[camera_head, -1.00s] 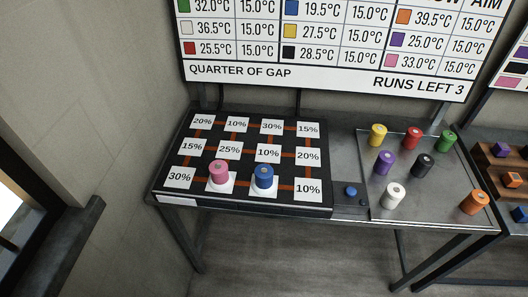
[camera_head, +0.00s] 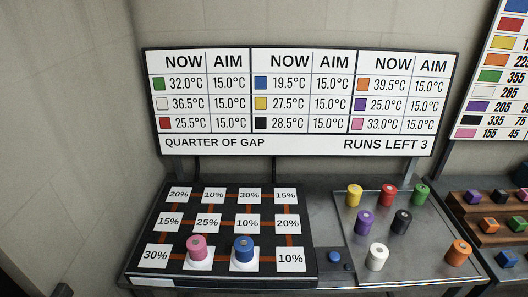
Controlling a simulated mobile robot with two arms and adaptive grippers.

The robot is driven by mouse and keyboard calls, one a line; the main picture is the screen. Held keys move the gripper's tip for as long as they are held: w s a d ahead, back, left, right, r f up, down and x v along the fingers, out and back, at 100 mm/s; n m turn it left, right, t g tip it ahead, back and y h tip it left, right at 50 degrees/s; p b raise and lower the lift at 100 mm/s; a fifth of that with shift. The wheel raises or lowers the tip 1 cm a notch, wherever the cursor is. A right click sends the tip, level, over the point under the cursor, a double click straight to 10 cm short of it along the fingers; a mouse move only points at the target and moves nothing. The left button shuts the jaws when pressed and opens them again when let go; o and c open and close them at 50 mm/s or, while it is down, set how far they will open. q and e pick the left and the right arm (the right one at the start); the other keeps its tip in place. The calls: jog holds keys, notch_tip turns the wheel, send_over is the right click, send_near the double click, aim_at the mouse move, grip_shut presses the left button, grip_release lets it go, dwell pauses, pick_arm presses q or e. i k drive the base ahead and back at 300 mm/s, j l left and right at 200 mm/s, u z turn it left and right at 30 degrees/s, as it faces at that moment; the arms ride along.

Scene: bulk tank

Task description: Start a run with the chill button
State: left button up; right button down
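The chill button is most likely the round blue button (camera_head: 335,257) on a small dark panel between the black grid board and the tray; no label on it is readable. The black grid board (camera_head: 132,268) has white percent squares joined by red-brown lines. A pink cylinder (camera_head: 197,247) and a blue cylinder (camera_head: 243,249) stand upright on two front-row squares. The sign (camera_head: 300,101) lists NOW and AIM temperatures, with AIM at 15.0°C, and reads QUARTER OF GAP and RUNS LEFT 3. Neither gripper shows.
A grey tray (camera_head: 340,222) right of the button holds yellow, red, green, purple, black, white and orange cylinders. A wooden stepped rack (camera_head: 488,208) with coloured cubes stands further right, below a second sign (camera_head: 497,75). A wall closes the left side.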

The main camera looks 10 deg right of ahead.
aim_at(334, 256)
jog(key=l+z, duration=0.15)
jog(key=z, duration=0.8)
